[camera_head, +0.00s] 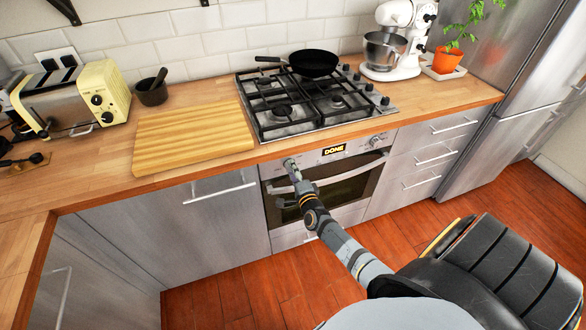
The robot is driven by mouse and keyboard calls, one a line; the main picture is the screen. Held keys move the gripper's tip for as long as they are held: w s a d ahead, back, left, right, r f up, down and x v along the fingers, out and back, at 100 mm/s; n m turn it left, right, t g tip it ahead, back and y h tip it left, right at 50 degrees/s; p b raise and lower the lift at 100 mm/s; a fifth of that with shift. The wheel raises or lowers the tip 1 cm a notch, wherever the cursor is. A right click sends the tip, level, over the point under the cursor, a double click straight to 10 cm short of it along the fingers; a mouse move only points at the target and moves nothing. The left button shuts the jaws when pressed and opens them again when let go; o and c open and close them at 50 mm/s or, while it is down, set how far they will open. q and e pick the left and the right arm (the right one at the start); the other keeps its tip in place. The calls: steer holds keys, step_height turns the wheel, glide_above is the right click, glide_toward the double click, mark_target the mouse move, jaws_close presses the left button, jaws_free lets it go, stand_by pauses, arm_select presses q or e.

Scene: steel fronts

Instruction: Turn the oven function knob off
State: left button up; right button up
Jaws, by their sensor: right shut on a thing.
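The oven (347,190) is set in the steel fronts below the hob, with a lit display (334,149) reading "DONE" on its panel. My right gripper (291,166) reaches the left end of that panel and is shut on the left oven knob (287,161). The gripper hides most of that knob, so its pointer cannot be read. Another oven knob (376,141) is at the right end of the panel, apart from the gripper. The oven door looks shut. My left gripper is not in view.
A gas hob (268,128) with a black pan (314,63) is above the oven. A cutting board (190,135), a mortar (151,95), a toaster (75,97) and a stand mixer (392,45) stand on the worktop. The oven handle runs below the panel. The floor in front is clear.

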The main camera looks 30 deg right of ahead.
steer(key=n+p, duration=0.1)
steer(key=n, duration=0.3)
steer(key=shift+p, duration=0.4)
steer(key=n+p, duration=0.1)
steer(key=n, duration=0.3)
steer(key=shift+h, duration=0.3)
steer(key=n+p, duration=0.1)
steer(key=n, duration=0.2)
steer(key=shift+f+n+p, duration=0.15)
steer(key=shift+n+p, duration=0.25)
steer(key=shift+n, duration=1.6)
steer(key=o, duration=1.2)
steer(key=shift+c, duration=0.2)
